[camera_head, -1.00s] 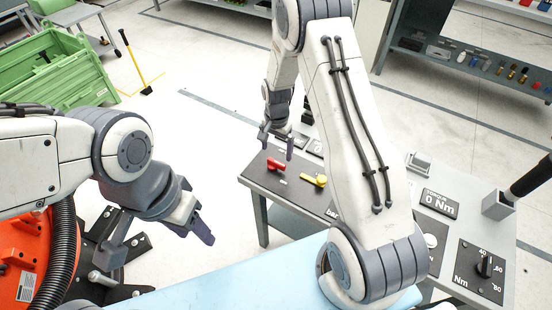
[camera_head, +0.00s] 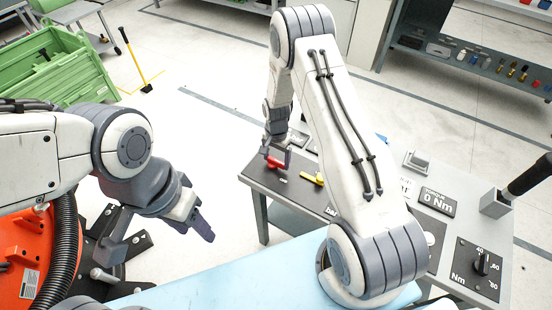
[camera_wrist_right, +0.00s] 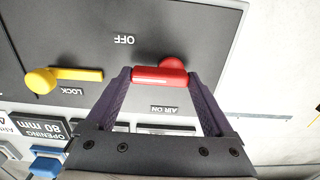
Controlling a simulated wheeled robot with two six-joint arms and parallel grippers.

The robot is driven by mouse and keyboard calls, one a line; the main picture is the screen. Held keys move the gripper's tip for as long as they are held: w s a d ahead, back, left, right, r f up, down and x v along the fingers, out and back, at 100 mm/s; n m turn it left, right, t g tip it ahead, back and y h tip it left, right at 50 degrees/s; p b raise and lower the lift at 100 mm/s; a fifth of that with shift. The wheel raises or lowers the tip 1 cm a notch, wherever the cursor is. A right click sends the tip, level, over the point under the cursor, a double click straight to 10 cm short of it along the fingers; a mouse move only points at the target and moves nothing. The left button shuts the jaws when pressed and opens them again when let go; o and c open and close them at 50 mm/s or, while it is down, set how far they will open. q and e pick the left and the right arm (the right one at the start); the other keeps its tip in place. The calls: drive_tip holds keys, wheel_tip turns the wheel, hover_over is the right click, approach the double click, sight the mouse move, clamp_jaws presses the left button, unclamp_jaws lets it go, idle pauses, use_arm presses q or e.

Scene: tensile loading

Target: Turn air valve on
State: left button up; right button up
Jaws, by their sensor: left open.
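The red air valve handle (camera_head: 275,163) sits on the dark panel at the left end of the bench. In the right wrist view the handle (camera_wrist_right: 160,75) lies crosswise, its round hub at the right, with "OFF" beyond it and "AIR ON" nearer the wrist. My right gripper (camera_wrist_right: 160,78) is open, one fingertip close to each end of the handle; I cannot tell whether they touch it. In the head view the right gripper (camera_head: 277,155) is right at the handle. My left gripper (camera_head: 197,226) is open and empty, left of the bench.
A yellow lock lever (camera_head: 312,179) sits beside the red handle and also shows in the wrist view (camera_wrist_right: 62,78). A torque display (camera_head: 436,201) and a dial (camera_head: 482,264) are further right on the bench. A green crate (camera_head: 66,70) stands at the back left.

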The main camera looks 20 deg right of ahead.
drive_tip(key=shift+n, duration=0.3)
drive_tip(key=n, duration=0.1)
drive_tip(key=n+b, duration=0.1)
drive_tip(key=n, duration=0.1)
drive_tip(key=shift+w+d+n, duration=0.2)
drive_tip(key=shift+n, duration=0.1)
drive_tip(key=n, duration=0.1)
drive_tip(key=n+b, duration=0.1)
drive_tip(key=n, duration=0.2)
drive_tip(key=shift+w+d+n, duration=0.1)
drive_tip(key=shift+w+n, duration=0.15)
drive_tip(key=shift+n, duration=0.05)
drive_tip(key=n, duration=0.2)
drive_tip(key=n+b, duration=0.1)
drive_tip(key=n, duration=0.1)
drive_tip(key=shift+w, duration=0.3)
drive_tip(key=shift+w+n+b, duration=0.2)
drive_tip(key=shift+n+b, duration=0.3)
drive_tip(key=shift+n, duration=2)
drive_tip(key=shift+a, duration=0.2)
drive_tip(key=o, duration=1.1)
wheel_tip(320, 180, up, 11)
drive_tip(key=shift+f+b, duration=0.2)
drive_tip(key=shift+b, duration=0.45)
